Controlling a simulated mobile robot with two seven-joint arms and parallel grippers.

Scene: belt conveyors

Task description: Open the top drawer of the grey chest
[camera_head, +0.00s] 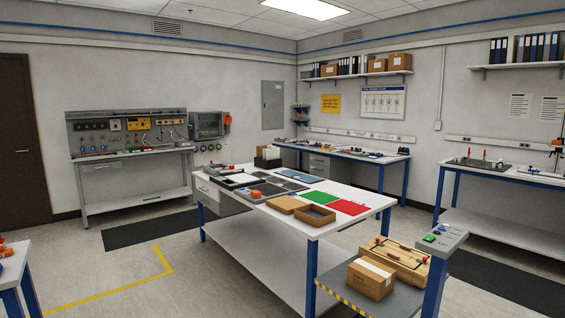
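Neither of my grippers shows in the head view. A grey drawer unit (226,203) hangs under the left end of the white central table; its light front faces left and appears closed, though it is small. Another grey drawer unit (319,163) sits under the back bench, partly hidden by the central table, and it also looks closed. I cannot tell which of the two is the grey chest.
The central table (345,228) holds trays, coloured mats and brown boxes. A cardboard carton (370,279) sits on a low platform at the front right. Floor is open left of the table, around the dark mat (150,229).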

